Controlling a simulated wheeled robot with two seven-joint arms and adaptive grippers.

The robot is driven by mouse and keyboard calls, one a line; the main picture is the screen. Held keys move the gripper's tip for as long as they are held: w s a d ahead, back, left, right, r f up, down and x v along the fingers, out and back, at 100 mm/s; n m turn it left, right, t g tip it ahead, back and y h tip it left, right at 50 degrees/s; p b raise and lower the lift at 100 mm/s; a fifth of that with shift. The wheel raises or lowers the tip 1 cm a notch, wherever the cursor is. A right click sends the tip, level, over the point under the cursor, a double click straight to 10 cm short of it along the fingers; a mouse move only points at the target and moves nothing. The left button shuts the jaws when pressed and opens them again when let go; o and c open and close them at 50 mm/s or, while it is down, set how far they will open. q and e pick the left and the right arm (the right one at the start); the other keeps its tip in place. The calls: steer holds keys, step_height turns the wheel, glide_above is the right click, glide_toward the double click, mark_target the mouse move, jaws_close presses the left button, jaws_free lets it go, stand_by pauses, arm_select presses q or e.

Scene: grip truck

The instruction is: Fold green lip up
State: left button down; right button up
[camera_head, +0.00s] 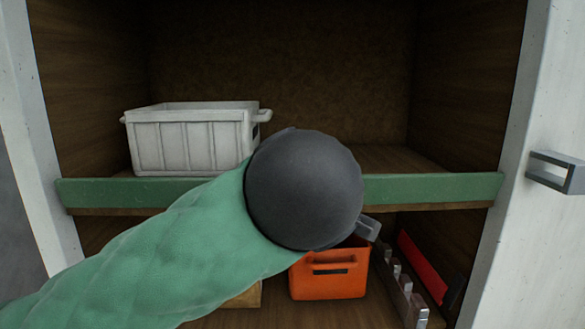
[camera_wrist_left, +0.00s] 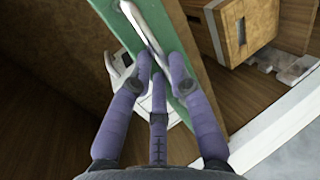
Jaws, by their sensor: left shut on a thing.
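The green lip (camera_head: 430,187) is a long strip along the front edge of the upper shelf, its broad face toward me. In the head view my left arm's dark round wrist covers its middle and hides my left gripper's fingers. In the left wrist view the purple fingers of my left gripper (camera_wrist_left: 160,62) are closed together at the lip (camera_wrist_left: 115,18). Their exact contact with it is hard to see. My right gripper is not in view.
A white crate (camera_head: 190,142) stands on the shelf behind the lip, left of my wrist. An orange bin (camera_head: 328,282) sits on the lower level, near a grey rack (camera_head: 402,285) and a red panel (camera_head: 423,266). The shelf's right side is clear.

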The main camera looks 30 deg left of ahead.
arm_select(q)
steer(key=shift+w+a+r+g+h+p, duration=0.2)
steer(key=shift+g+p, duration=0.3)
steer(key=shift+p, duration=0.55)
steer(key=shift+w+a+r+g+h+p, duration=0.1)
steer(key=shift+w+r+g+h+p, duration=0.3)
steer(key=shift+p, duration=0.6)
steer(key=shift+s+f, duration=0.2)
steer(key=shift+f, duration=0.05)
steer(key=c, duration=1.2)
jaws_free()
steer(key=shift+o, duration=0.2)
steer(key=v, duration=1.2)
steer(key=shift+w, duration=0.15)
